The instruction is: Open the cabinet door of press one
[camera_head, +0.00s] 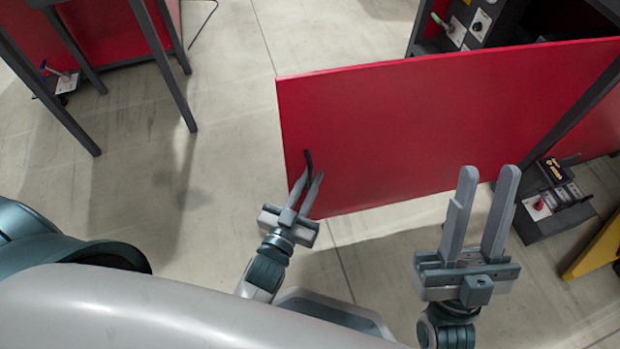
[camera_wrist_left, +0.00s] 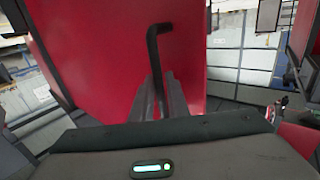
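The red cabinet door (camera_head: 410,130) is a flat panel across the middle and right of the head view. It appears swung out from the dark frame at the right. Its black bent handle (camera_head: 308,162) is near the door's left edge. My left gripper (camera_head: 308,178) is at the handle, its fingers close together on either side of it. In the left wrist view the handle (camera_wrist_left: 153,45) runs down between the fingers (camera_wrist_left: 162,85), with the red door (camera_wrist_left: 110,60) behind. My right gripper (camera_head: 488,172) is open and empty, in front of the door's lower right part.
A dark frame post (camera_head: 575,110) stands at the door's right. A small control box (camera_head: 556,198) with a red knob is low at the right, near a yellow edge (camera_head: 597,248). Another red machine with dark legs (camera_head: 165,65) stands at the upper left. Bare floor (camera_head: 225,120) lies left of the door.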

